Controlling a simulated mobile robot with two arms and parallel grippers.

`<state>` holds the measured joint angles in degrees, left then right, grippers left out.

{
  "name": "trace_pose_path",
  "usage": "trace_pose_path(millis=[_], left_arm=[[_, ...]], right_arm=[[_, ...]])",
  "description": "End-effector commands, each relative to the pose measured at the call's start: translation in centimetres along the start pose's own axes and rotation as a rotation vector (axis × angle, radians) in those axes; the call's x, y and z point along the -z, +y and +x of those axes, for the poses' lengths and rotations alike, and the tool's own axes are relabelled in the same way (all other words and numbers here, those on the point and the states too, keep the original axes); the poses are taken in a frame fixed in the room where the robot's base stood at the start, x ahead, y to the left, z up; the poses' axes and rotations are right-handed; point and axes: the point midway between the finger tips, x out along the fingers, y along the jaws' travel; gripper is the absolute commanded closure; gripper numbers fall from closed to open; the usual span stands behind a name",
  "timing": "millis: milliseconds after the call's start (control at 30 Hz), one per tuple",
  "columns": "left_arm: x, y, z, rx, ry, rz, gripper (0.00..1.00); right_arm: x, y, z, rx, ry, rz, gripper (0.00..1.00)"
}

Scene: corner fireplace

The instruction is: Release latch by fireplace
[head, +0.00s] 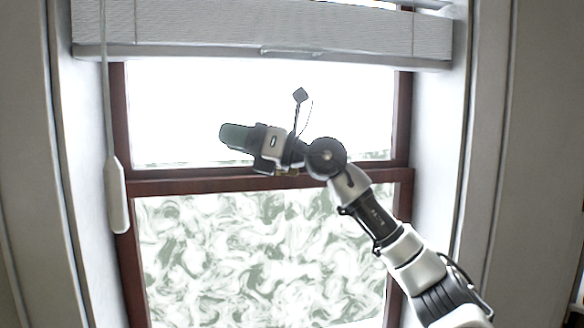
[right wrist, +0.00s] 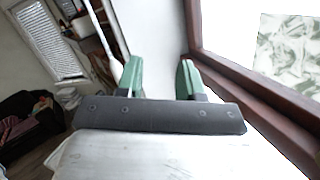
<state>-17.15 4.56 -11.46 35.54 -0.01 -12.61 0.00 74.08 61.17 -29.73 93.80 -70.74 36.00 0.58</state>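The window has a dark red-brown frame, with a horizontal middle rail (head: 200,185) between a clear upper pane and a patterned lower pane. A small brassy piece (head: 288,173), perhaps the latch, shows on this rail just below my right wrist, mostly hidden by it. My right gripper (head: 230,137) is in front of the upper pane, a little above the rail, pointing left. In the right wrist view its two green fingers (right wrist: 158,75) stand apart with nothing held between them. The window frame (right wrist: 240,85) runs along their right side there. My left gripper is not in view.
A raised grey blind (head: 260,28) hangs across the window top. A white cord pull (head: 117,195) hangs at the left of the window. The right wrist view shows a dark sofa (right wrist: 28,122) at far left. No fireplace is clearly visible.

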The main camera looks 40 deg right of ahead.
Motion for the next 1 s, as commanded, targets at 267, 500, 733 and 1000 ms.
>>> trace_pose_path(millis=[267, 500, 733, 1000], left_arm=[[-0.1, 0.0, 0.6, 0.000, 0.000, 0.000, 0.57], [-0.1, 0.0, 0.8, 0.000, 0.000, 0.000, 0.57], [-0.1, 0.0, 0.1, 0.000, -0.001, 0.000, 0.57], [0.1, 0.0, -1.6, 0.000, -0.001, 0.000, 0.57]], right_arm=[[-2.7, -5.0, -10.3, 0.423, 0.348, -0.250, 0.63], [-3.8, -7.1, -16.8, 0.645, 0.484, -0.264, 0.63], [-3.3, -8.4, -16.3, 0.668, 0.503, -0.260, 0.63], [-1.6, -11.6, -12.7, 0.665, 0.503, -0.259, 0.63]])
